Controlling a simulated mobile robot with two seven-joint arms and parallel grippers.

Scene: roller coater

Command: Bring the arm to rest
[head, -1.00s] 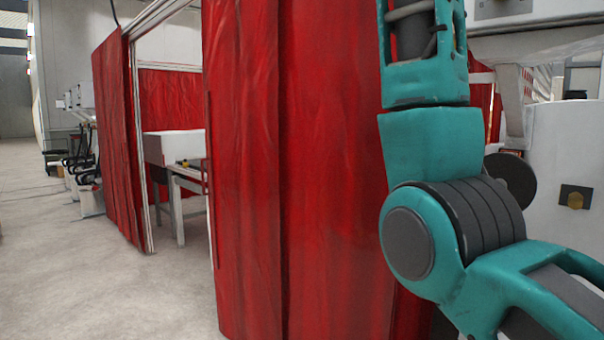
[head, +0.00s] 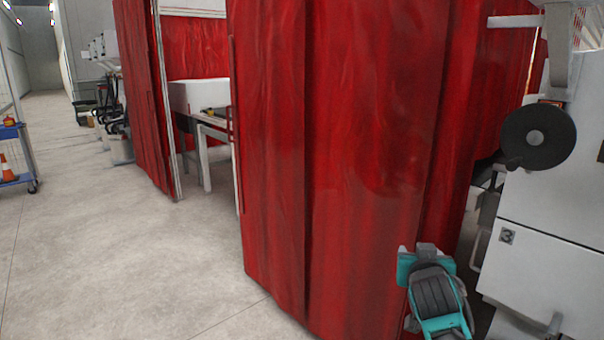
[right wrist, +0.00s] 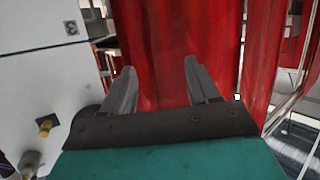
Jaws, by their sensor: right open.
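My right gripper (right wrist: 157,75) shows in the right wrist view with its two grey fingers apart and nothing between them. Beyond the fingers hangs a red curtain. In the head view a teal and black part of my right arm is low at the right, in front of the curtain's lower edge; the gripper's fingers cannot be made out there. My left gripper is not in view.
The red curtain (head: 345,150) fills the middle of the head view. A white machine (head: 545,215) with a black disc (head: 538,137) stands close at the right. A blue cart (head: 18,155) is at the far left. The concrete floor (head: 120,250) at left is clear.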

